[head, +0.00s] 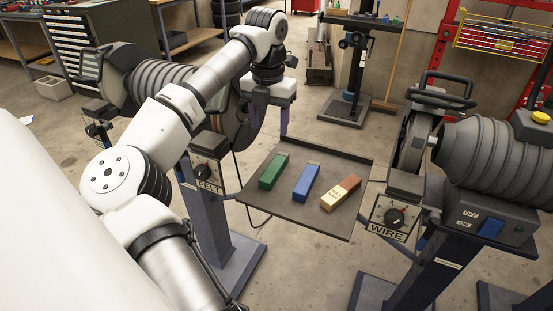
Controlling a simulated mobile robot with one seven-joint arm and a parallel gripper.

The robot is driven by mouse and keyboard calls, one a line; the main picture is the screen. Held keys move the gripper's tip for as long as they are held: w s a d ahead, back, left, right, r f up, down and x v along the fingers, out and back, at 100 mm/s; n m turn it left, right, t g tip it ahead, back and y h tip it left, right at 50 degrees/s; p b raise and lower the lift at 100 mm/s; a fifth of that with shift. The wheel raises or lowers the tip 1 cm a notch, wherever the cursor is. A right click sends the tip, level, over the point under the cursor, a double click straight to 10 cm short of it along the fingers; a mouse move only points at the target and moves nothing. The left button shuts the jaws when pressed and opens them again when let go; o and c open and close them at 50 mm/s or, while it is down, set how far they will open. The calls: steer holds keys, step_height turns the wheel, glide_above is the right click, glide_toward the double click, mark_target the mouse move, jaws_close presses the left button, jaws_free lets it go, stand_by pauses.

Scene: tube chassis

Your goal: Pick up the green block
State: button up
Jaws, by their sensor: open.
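The green block (274,170) lies on a dark metal tray (333,227), the leftmost of the blocks there. A blue block (306,183) lies to its right, apart from it. A two-tone brown and tan block (341,193) lies further right. My gripper (269,133) hangs from the end of my white arm, above and behind the green block near the tray's back left edge. Its two dark fingers point down, apart and empty. Nothing hides the green block.
A grinder with a FELT sign (208,186) stands at the tray's left, partly behind my arm. A grinder with a WIRE sign (387,233) stands at its right. The tray has a low raised rim. A drill stand (352,80) is further back.

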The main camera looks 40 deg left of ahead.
glide_above(273, 169)
steer(key=f, duration=0.8)
steer(key=shift+s+a+f+p, duration=0.1)
steer(key=shift+s+a+p, duration=0.2)
steer(key=shift+a+p, duration=0.1)
steer(key=shift+w+d+f+p, duration=0.2)
steer(key=shift+f+p, duration=0.2)
steer(key=shift+f, duration=1)
steer(key=shift+w+d+f+p, duration=0.15)
steer(key=shift+f+p, duration=0.2)
steer(key=shift+f, duration=1)
steer(key=shift+s, duration=0.1)
steer(key=shift+c, duration=0.2)
steer(key=c, duration=0.9)
steer(key=shift+c, duration=0.6)
steer(key=shift+r, duration=0.15)
